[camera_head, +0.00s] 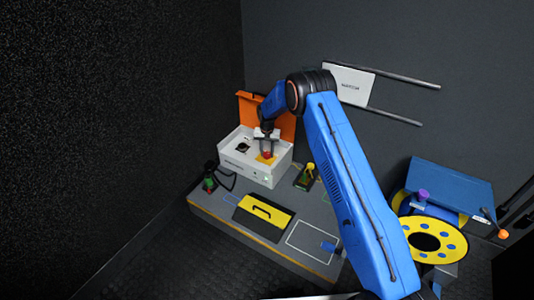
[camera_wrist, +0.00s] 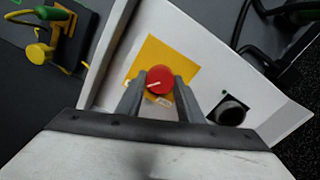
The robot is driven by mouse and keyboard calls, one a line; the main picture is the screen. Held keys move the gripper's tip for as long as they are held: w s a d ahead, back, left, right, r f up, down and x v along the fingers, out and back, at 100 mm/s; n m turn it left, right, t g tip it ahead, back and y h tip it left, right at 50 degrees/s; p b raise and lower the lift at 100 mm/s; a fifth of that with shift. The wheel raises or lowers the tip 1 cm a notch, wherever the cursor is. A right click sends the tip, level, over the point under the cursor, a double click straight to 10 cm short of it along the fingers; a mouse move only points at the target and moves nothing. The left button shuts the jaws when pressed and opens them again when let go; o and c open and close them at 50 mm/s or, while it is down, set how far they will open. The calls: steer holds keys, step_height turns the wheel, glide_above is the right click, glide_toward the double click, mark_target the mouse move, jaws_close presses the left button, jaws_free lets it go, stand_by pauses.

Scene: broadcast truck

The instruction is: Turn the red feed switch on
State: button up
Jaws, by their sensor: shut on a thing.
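The red feed switch is a round red knob (camera_wrist: 160,79) with a white pointer line, on a yellow square plate (camera_wrist: 152,52) on top of a white box. In the wrist view my gripper (camera_wrist: 160,88) has one finger on each side of the knob and is shut on it. The pointer line runs slantwise toward the lower left of that view. In the head view my gripper (camera_head: 266,146) reaches down onto the white box (camera_head: 237,163); the knob (camera_head: 267,155) shows just below the fingers.
A black knob (camera_wrist: 229,111) sits beside the yellow plate. An orange lid (camera_head: 283,118) stands open behind the box. A yellow panel with a black handle (camera_head: 264,209) lies in front. A green and yellow connector (camera_head: 308,173) is right of the box; a yellow reel (camera_head: 449,238) stands farther right.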

mark_target(267, 154)
stand_by(0.4)
steer(key=o, duration=1.1)
steer(key=shift+c, duration=0.2)
steer(key=shift+r, duration=0.1)
step_height(267, 154, up, 17)
steer(key=shift+r, duration=0.1)
